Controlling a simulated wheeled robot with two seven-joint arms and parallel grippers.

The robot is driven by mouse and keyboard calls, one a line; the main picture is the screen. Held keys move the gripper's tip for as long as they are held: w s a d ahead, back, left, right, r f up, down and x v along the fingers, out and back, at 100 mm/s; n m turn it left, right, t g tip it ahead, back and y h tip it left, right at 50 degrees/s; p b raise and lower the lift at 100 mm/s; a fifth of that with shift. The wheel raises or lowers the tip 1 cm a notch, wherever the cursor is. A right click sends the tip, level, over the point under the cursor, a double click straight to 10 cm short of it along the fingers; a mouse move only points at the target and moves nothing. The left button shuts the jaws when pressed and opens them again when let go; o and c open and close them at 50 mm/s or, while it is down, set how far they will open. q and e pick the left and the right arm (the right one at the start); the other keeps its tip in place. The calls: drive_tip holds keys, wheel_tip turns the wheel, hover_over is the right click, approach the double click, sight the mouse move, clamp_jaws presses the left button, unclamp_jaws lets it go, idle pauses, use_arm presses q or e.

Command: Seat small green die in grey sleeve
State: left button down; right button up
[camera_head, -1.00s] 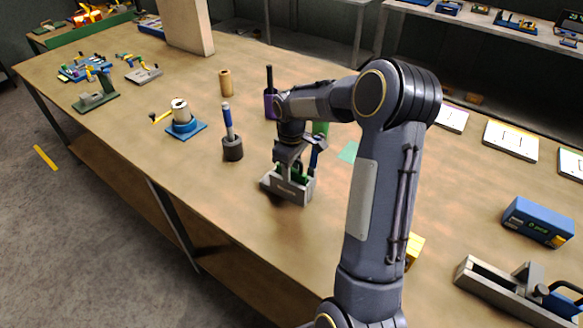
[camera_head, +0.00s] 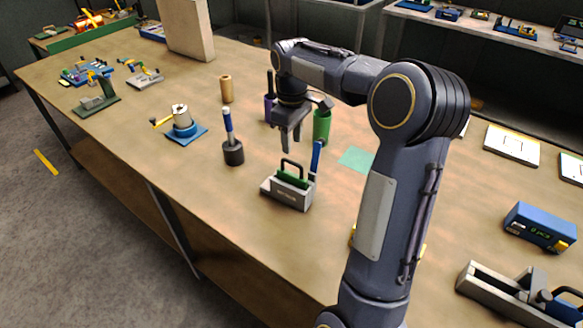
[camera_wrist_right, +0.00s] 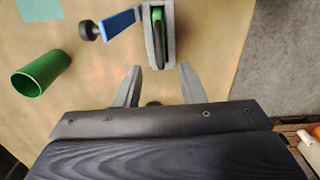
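The grey sleeve (camera_head: 287,200) stands on the bench near its front edge. The small green die (camera_head: 291,180), with a black loop handle, sits inside the sleeve, its handle and green top edge showing above the walls. In the right wrist view the die (camera_wrist_right: 159,30) lies between the walls of the sleeve (camera_wrist_right: 168,50). How deep it sits is hard to tell. My right gripper (camera_head: 291,147) is above the sleeve, pointing down and apart from the handle. Its fingers (camera_wrist_right: 160,85) are open with nothing between them. My left gripper is not in view.
A blue-handled tool (camera_head: 316,159) stands close to the sleeve's right end. A green cup (camera_head: 322,127) and purple holder (camera_head: 269,108) stand behind. A dark round holder with a blue-and-white tool (camera_head: 229,128) is to the left.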

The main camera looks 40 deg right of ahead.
drive_tip(key=s+a+r+m+t+y, duration=0.2)
drive_tip(key=s+a+r+t, duration=0.15)
drive_tip(key=s+a, duration=0.75)
drive_tip(key=s+a+f+m+t+y, duration=0.1)
drive_tip(key=s+a+f+m, duration=0.1)
drive_tip(key=s+a, duration=0.2)
drive_tip(key=s+a+f+m+t, duration=0.1)
drive_tip(key=s+a+f, duration=0.2)
drive_tip(key=s, duration=0.5)
drive_tip(key=shift+a+m+y, duration=0.35)
drive_tip(key=shift+m+y, duration=0.05)
drive_tip(key=shift+s+f, duration=0.1)
